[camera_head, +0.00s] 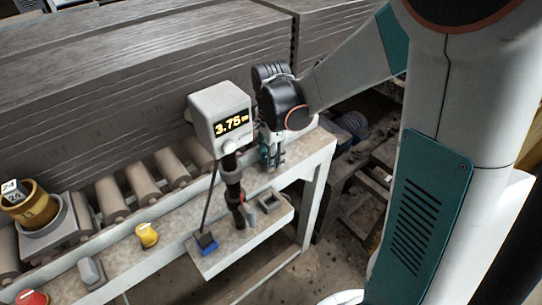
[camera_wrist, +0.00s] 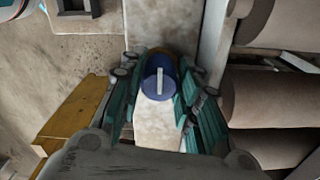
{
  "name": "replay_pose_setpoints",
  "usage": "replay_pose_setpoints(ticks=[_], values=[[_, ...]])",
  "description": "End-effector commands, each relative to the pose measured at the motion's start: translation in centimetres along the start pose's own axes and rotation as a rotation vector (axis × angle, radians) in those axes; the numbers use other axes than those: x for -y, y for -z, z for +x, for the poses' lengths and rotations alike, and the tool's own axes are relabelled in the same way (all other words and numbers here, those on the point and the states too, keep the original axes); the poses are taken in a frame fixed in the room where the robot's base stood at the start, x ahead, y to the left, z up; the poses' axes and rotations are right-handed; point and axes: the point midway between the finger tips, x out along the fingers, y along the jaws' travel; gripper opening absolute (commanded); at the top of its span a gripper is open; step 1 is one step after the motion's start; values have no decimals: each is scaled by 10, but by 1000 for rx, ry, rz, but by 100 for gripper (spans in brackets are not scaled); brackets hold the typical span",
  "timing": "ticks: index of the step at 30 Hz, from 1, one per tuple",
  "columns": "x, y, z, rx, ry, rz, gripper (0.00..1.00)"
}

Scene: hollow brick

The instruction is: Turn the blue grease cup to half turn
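The blue grease cup (camera_wrist: 159,84) shows in the wrist view as a round knob with a white line on its face. The line runs nearly straight up and down in that picture. My gripper (camera_wrist: 160,92) has one teal finger on each side of the cup, close to its edges. I cannot tell whether the fingers press on it. In the head view my gripper (camera_head: 271,158) points down at the far right end of the bench, and I cannot make out the blue cup there.
A grey display box (camera_head: 220,117) reading 3.75 stands left of my gripper on a dark post. A yellow cup (camera_head: 148,235), a red cup (camera_head: 32,298) and a blue-based lever (camera_head: 207,245) are along the bench (camera_head: 180,215). Rollers (camera_head: 143,183) lie behind.

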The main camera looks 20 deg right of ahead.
Motion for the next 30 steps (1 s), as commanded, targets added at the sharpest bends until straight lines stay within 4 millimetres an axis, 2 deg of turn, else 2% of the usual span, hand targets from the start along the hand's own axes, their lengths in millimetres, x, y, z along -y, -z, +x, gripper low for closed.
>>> replay_pose_setpoints(ticks=[10, 14, 30], values=[[0, 0, 0, 0, -1, 0, 38], [0, 0, -8, 0, -1, -1, 38], [0, 0, -102, 0, -1, 0, 38]])
